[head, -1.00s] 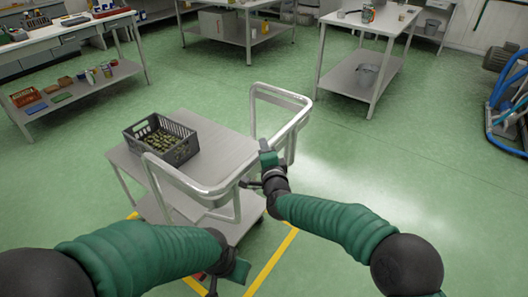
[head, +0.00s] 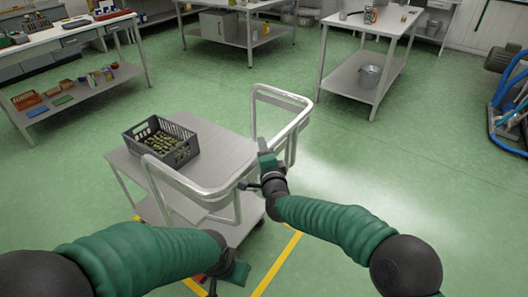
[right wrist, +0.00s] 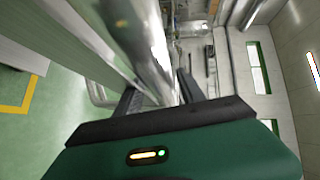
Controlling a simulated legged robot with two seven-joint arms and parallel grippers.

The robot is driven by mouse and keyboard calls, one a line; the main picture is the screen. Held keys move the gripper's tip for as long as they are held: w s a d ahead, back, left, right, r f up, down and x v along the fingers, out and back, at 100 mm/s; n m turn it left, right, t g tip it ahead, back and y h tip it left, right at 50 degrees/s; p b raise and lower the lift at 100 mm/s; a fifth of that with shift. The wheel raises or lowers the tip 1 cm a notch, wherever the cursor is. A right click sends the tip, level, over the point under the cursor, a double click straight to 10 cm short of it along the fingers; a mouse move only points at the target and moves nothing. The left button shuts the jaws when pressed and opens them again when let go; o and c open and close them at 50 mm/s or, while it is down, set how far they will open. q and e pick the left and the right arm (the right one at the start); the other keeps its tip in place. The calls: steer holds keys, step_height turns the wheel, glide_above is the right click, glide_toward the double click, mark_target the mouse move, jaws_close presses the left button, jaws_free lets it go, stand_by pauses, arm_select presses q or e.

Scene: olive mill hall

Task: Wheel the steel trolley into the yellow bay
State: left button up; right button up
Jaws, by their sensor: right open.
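The steel trolley (head: 228,150) stands in front of me, with a dark crate (head: 183,160) of olives on its top. Its tubular handle (head: 200,190) faces me. My right gripper (head: 262,172) is at the handle's right part; in the right wrist view the handle tube (right wrist: 145,40) passes between its open fingers (right wrist: 158,97). My left gripper (head: 226,280) is low at the bottom edge, and its fingers are mostly hidden. Yellow floor lines (head: 276,262) of the bay run right of and below the trolley; the trolley hides part of them.
A workbench with a lower shelf (head: 85,90) stands at the left. A steel table (head: 235,36) is at the back, and another with a bucket (head: 369,76) is at the back right. A blue-framed machine (head: 508,110) is at the right edge. Green floor at the right is clear.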

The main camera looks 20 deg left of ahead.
steer(key=shift+r, duration=0.2)
steer(key=shift+s+d, duration=0.2)
steer(key=shift+s, duration=0.05)
steer(key=p+v, duration=0.1)
steer(key=v, duration=1.5)
steer(key=shift+s, duration=0.15)
steer(key=shift+f, duration=0.1)
